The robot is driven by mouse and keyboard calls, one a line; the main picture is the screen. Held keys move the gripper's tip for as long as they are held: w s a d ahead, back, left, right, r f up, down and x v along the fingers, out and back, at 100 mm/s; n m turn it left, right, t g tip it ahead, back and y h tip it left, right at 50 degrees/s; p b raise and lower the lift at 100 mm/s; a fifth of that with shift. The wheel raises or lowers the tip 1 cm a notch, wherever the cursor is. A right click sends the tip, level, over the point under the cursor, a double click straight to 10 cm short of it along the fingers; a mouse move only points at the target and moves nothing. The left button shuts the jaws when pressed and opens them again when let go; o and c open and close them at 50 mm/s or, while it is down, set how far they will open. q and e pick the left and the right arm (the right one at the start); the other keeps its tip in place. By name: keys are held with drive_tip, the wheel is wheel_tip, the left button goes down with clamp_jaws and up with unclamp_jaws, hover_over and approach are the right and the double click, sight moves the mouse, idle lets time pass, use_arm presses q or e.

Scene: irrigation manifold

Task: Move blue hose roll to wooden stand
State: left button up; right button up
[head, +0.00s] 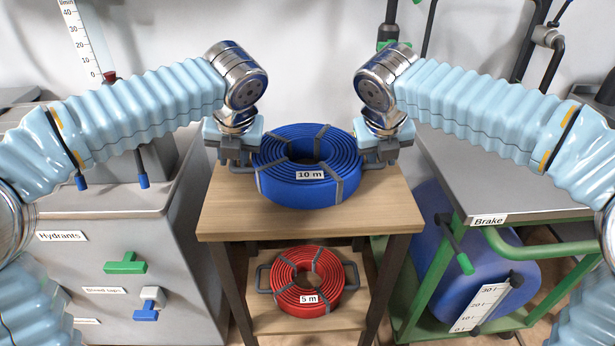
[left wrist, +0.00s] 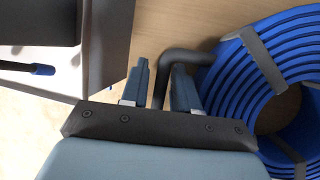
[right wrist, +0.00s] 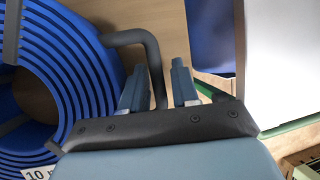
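The blue hose roll (head: 303,193), labelled 10 m, is on the top board of the wooden stand (head: 226,214) and appears to rest flat on it. It has a dark handle on each side. My left gripper (head: 238,156) is at its left handle; in the left wrist view the handle (left wrist: 163,62) lies between the parted fingers (left wrist: 160,82). My right gripper (head: 378,154) is at the right handle; in the right wrist view the handle (right wrist: 134,38) lies between the fingers (right wrist: 159,84), with a gap beside it. Both look open.
A red hose roll (head: 303,299), labelled 5 m, is on the stand's lower shelf. A grey cabinet (head: 100,240) labelled Hydrants stands left. A green-framed cart (head: 430,272) with a grey top and a blue container (head: 505,290) stands right. The stand's front top is clear.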

use_arm(q)
drive_tip(key=shift+o, duration=0.9)
drive_tip(key=shift+r, duration=0.1)
use_arm(e)
drive_tip(key=shift+o, duration=0.9)
drive_tip(key=shift+r, duration=0.1)
drive_tip(key=shift+s+a+r, duration=0.1)
drive_tip(key=shift+s+r, duration=0.05)
drive_tip(key=shift+r, duration=0.25)
use_arm(q)
drive_tip(key=v, duration=1.2)
use_arm(e)
drive_tip(key=v, duration=1.1)
drive_tip(key=shift+s, duration=0.1)
